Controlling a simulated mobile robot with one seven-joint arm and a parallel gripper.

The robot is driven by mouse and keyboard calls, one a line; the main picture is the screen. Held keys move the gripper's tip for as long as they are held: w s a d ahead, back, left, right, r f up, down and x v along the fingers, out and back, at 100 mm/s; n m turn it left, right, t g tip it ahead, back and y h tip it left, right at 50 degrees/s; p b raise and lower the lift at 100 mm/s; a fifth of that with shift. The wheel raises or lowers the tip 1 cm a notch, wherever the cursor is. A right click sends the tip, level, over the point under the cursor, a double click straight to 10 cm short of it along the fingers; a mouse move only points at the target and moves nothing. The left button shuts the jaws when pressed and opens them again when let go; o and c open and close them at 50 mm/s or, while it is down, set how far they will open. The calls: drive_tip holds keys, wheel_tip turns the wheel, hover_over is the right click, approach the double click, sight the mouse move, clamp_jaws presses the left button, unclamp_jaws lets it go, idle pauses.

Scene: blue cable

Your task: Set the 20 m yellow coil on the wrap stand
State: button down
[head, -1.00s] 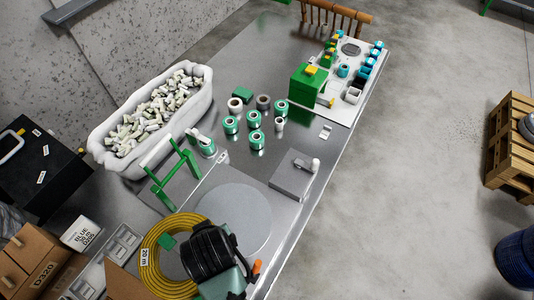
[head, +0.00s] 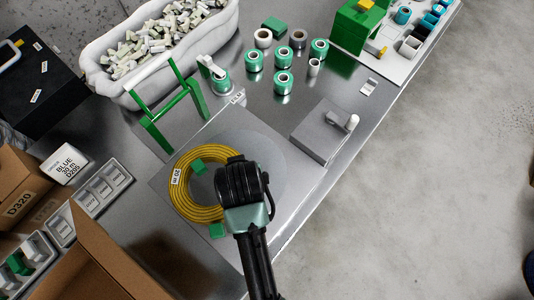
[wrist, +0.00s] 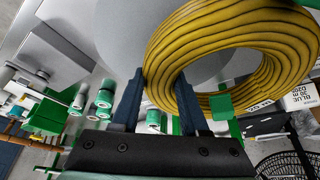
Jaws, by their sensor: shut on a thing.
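The yellow coil (head: 188,209) with its 20 m label is at the centre left of the head view. My gripper (wrist: 160,88) is shut on the coil's rim, one finger inside the ring and one outside. The coil (wrist: 215,35) looms large in the wrist view. In the head view my gripper's fingertips are hidden behind its dark body. A round grey disc (head: 285,170) on a flat plate, beside a green upright frame (head: 155,128), appears to be the wrap stand. The coil overlaps the disc's left side; I cannot tell whether they touch. Small green blocks (head: 197,165) show at the coil.
A white bin of pale pieces (head: 160,45) stands behind the frame. Several green-and-white rolls (head: 283,82) stand at the back. A grey block with a knob (head: 322,132) is right of the disc. Cardboard boxes (head: 100,265) and grey trays (head: 105,185) are at left.

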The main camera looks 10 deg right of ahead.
drive_tip(key=w+d+m+p, duration=0.1)
drive_tip(key=w+d+p, duration=0.4)
drive_tip(key=p, duration=0.5)
drive_tip(key=f+b, duration=0.1)
drive_tip(key=s+d+f+b, duration=0.1)
drive_tip(key=f+b, duration=0.2)
drive_tip(key=b, duration=0.1)
drive_tip(key=shift+s+d+f, duration=0.15)
drive_tip(key=shift+s+f, duration=0.05)
drive_tip(key=shift+f, duration=0.15)
drive_tip(key=shift+f+b, duration=0.55)
drive_tip(key=shift+f, duration=0.4)
idle(0.5)
drive_tip(key=c, duration=0.8)
unclamp_jaws()
drive_tip(key=o, duration=0.6)
drive_tip(key=shift+s, duration=0.1)
